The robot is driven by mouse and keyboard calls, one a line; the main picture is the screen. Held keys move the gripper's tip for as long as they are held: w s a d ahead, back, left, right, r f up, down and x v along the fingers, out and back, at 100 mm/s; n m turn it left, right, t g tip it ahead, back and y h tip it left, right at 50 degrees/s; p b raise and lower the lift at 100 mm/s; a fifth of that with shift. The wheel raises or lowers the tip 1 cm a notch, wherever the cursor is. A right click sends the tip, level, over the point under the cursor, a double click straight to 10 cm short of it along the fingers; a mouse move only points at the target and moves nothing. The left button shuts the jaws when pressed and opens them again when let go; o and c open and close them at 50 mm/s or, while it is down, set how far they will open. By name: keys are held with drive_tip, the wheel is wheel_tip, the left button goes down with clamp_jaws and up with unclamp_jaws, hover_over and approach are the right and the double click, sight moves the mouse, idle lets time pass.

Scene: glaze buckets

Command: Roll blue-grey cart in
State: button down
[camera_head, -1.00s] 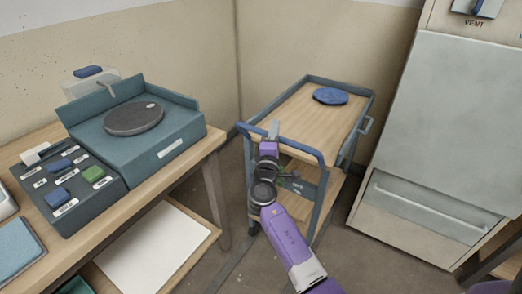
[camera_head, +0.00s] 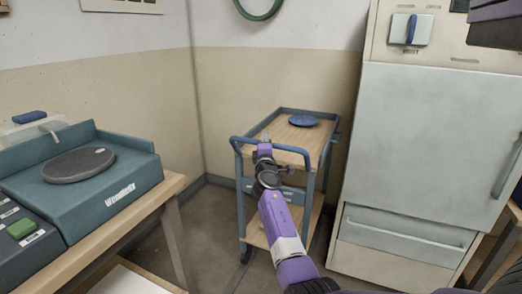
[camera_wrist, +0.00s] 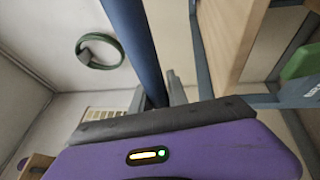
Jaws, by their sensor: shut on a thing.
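The blue-grey cart (camera_head: 240,200) stands in the corner, between the workbench and the tall pale cabinet. It has wooden shelves and a blue push handle on its near side. A blue round disc (camera_head: 303,120) lies on its top shelf. My purple gripper (camera_head: 264,146) is at the handle and shut on it. In the wrist view the blue handle bar (camera_wrist: 135,45) runs up from my gripper (camera_wrist: 160,108), and the wooden shelf edge (camera_wrist: 228,40) is beside it. The fingertips are partly hidden in both views.
The workbench (camera_head: 165,195) with a teal wheel unit (camera_head: 125,185) is at the left. The tall pale cabinet (camera_head: 430,140) stands close to the cart's right side. Bare floor (camera_head: 215,235) shows left of the cart. A green hoop (camera_head: 258,12) hangs on the back wall.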

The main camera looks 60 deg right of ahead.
drive_tip(key=shift+d, duration=0.35)
drive_tip(key=c, duration=1.3)
unclamp_jaws()
drive_tip(key=shift+d, duration=0.1)
drive_tip(key=p+v, duration=0.1)
drive_tip(key=v, duration=0.7)
drive_tip(key=shift+p, duration=0.3)
